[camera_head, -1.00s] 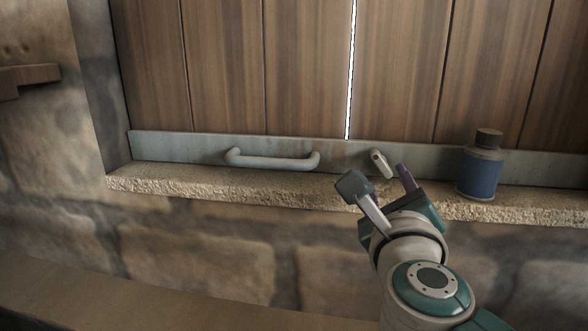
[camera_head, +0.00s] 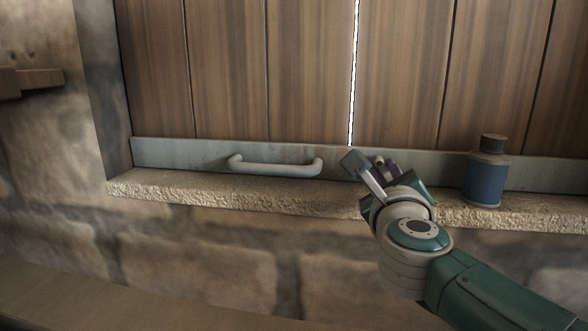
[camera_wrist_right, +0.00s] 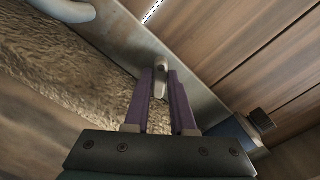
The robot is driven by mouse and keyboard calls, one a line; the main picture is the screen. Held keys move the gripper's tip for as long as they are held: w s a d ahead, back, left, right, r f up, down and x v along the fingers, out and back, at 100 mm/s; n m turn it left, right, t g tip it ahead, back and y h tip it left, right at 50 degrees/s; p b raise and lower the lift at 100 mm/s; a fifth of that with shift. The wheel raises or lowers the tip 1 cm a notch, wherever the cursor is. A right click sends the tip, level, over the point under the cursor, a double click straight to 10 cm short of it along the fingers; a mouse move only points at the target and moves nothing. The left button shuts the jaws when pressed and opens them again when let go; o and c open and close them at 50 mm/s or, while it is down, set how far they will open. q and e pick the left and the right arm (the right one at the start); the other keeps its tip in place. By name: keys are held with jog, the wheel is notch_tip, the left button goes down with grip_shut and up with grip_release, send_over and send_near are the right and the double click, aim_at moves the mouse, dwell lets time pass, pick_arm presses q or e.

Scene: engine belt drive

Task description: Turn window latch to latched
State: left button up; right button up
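The window latch (camera_head: 379,161) is a small pale lever on the grey metal rail at the foot of the wooden shutters. It is partly hidden by my right gripper (camera_head: 373,166) in the head view. In the right wrist view the latch (camera_wrist_right: 161,64) shows at the tips of the two purple-padded fingers, with one finger on each side. The right gripper (camera_wrist_right: 162,84) is open around the latch, and I cannot tell whether a finger touches it. My left gripper is in neither view.
A fixed bar handle (camera_head: 274,168) is on the rail to the left of the latch. A blue bottle with a dark cap (camera_head: 486,180) stands on the stone sill (camera_head: 230,197) to the right of my gripper. The sill between handle and gripper is clear.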

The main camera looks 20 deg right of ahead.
grip_shut()
jog(key=shift+n, duration=0.3)
jog(key=n+p, duration=0.2)
jog(key=n, duration=0.1)
jog(key=shift+n, duration=0.4)
jog(key=n+p, duration=0.1)
jog(key=n, duration=0.2)
jog(key=shift+w+a+f, duration=0.1)
jog(key=shift+f+n+p, duration=0.1)
jog(key=shift+n+p, duration=0.3)
jog(key=shift+n, duration=0.9)
